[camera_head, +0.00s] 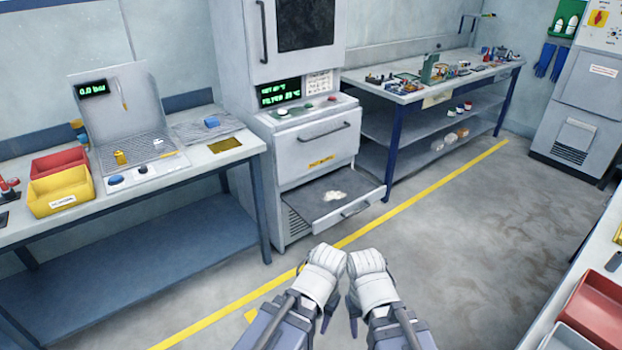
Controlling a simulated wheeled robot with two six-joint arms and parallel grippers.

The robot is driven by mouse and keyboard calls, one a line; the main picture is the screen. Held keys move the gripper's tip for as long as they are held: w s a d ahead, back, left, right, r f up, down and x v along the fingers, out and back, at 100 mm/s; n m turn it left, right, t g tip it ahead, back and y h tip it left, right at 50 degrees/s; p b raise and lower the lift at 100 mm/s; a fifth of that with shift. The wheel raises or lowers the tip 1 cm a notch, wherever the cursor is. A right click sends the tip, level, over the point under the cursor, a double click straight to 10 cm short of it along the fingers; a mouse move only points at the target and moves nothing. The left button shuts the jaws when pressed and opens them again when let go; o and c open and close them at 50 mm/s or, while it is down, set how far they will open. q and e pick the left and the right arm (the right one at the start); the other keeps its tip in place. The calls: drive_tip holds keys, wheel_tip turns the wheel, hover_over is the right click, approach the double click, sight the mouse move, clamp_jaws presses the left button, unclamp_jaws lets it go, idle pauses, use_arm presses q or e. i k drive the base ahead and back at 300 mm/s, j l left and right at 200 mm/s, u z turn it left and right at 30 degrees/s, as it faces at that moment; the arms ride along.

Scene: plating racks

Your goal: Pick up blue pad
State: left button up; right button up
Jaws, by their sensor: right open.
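A small blue pad (212,122) lies on a grey ribbed mat at the right end of the left bench (180,165). My left gripper (326,262) and right gripper (367,264) are side by side at the bottom middle of the view, in front of the cabinet and well away from the pad. Nothing shows held in either one. The right gripper is open. The left gripper's fingers are too hard to make out to tell open from shut.
The left bench also holds a red bin (60,161), a yellow bin (62,190) and a panel with a 0.0 readout. A grey cabinet (312,150) has its low drawer (350,203) pulled out. A cluttered bench (425,92) stands behind. The floor (470,215) is clear.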

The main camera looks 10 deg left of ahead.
sight(212, 123)
drive_tip(key=i+j, duration=0.75)
drive_tip(key=i+j+z, duration=0.1)
drive_tip(key=i+j, duration=0.6)
drive_tip(key=j, duration=0.15)
